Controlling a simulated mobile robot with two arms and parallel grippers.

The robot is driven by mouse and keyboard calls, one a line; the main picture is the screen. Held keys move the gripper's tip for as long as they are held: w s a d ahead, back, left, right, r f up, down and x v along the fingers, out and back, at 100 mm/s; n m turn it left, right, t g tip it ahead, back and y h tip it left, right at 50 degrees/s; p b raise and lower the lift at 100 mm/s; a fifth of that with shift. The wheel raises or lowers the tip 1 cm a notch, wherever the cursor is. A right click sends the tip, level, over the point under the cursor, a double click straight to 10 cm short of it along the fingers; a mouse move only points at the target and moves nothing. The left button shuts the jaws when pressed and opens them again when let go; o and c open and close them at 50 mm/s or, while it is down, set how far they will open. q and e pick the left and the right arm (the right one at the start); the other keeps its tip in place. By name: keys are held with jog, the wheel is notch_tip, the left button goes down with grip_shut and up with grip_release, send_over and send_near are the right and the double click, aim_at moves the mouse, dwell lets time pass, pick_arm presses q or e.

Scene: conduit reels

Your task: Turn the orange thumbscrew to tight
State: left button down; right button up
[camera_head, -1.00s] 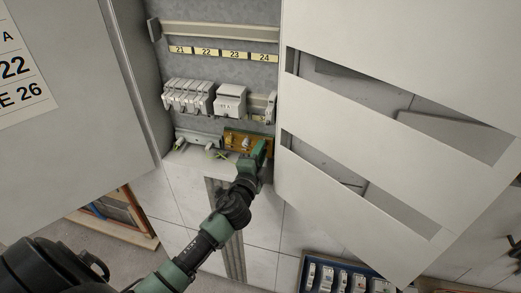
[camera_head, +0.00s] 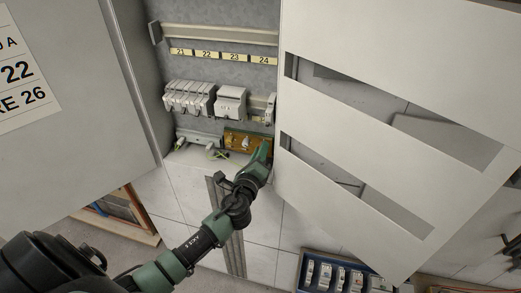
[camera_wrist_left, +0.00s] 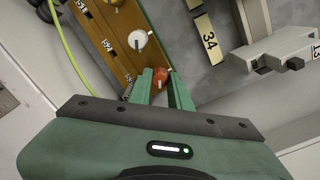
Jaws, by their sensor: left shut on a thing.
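The orange thumbscrew (camera_wrist_left: 162,77) sits at the end of a brown panel (camera_wrist_left: 122,52) in the left wrist view, with a white pointer on its face. The two green fingers of my left gripper (camera_wrist_left: 161,88) stand on either side of it and are shut on it. In the head view, my left gripper (camera_head: 262,154) is at the right end of the brown panel (camera_head: 236,140), low in the cabinet; the thumbscrew is hidden there. A white knob (camera_wrist_left: 138,40) is beside it on the panel. My right gripper is not in view.
White modules (camera_head: 190,97) sit on a rail above the panel. The cabinet's slotted white cover (camera_head: 390,120) stands close to the right of my gripper. A green-yellow wire (camera_wrist_left: 70,45) runs left of the panel. A blue tray (camera_head: 304,262) of parts is at the bottom.

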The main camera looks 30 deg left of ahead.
pick_arm(q)
jog(key=shift+f+m, duration=0.1)
jog(key=shift+m, duration=0.4)
jog(key=c, duration=1.3)
grip_release()
jog(key=b+v, duration=0.1)
jog(key=v, duration=0.6)
jog(key=shift+s, duration=0.35)
jog(key=shift+d, duration=0.1)
